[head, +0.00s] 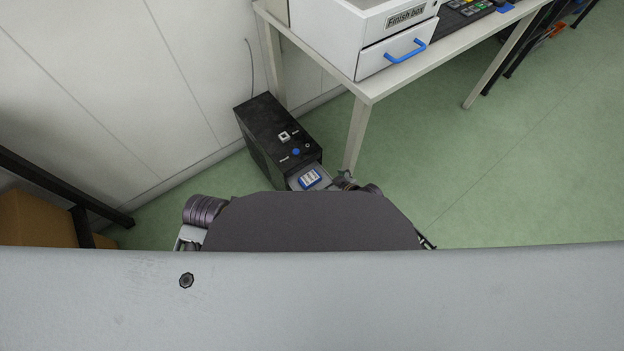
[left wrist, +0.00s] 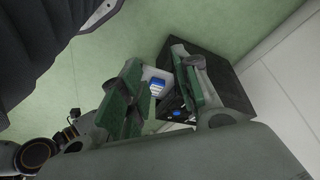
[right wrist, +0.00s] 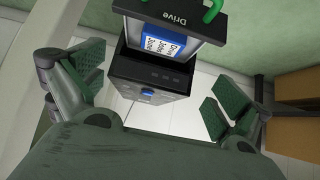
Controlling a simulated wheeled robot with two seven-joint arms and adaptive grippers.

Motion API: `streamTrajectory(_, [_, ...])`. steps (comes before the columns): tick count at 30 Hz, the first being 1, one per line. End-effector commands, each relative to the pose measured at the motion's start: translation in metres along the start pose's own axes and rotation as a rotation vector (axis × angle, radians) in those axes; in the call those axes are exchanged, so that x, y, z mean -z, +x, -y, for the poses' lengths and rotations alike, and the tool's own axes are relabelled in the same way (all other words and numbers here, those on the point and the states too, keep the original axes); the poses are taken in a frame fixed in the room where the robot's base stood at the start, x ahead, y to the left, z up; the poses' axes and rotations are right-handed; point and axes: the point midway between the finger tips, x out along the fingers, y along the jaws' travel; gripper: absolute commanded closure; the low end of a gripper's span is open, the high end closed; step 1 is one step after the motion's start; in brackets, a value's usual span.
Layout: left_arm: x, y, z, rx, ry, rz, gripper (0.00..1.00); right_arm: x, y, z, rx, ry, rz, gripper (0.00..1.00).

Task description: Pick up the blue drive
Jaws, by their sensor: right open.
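The blue drive (head: 310,178) has a white label and lies in the pulled-out grey drawer (head: 299,182) of a black computer case on the floor. The right wrist view shows the drive (right wrist: 163,45) in the drawer marked "Drive", with a green handle (right wrist: 213,10). My right gripper (right wrist: 150,92) is open and empty, its fingers wide apart with the case and drawer seen between them. My left gripper (left wrist: 163,99) is open; the drive (left wrist: 157,87) shows beyond its fingers in the left wrist view, apart from them. My own body hides much of both arms in the head view.
The black case (head: 275,126) stands between the wall and a white table (head: 358,130). The table carries a white box (head: 350,30) marked "Finish box" with a blue-handled drawer. A brown box (head: 35,220) is at the left. Green floor (head: 480,165) is clear on the right.

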Motion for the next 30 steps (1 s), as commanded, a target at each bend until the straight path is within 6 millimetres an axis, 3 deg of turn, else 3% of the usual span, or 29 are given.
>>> streamTrajectory(16, [0.000, -0.001, -0.001, -0.003, 0.000, -0.006, 0.68, 0.001, 0.004, 0.001, 0.002, -0.002, -0.002, 0.00])
streamTrajectory(26, [0.000, 0.007, -0.005, -0.024, -0.002, -0.041, 0.68, 0.000, 0.033, 0.002, 0.003, -0.001, -0.002, 0.00])
streamTrajectory(30, [-0.001, 0.023, -0.008, -0.038, -0.006, -0.068, 0.68, 0.000, 0.047, 0.002, 0.003, -0.001, -0.002, 0.00])
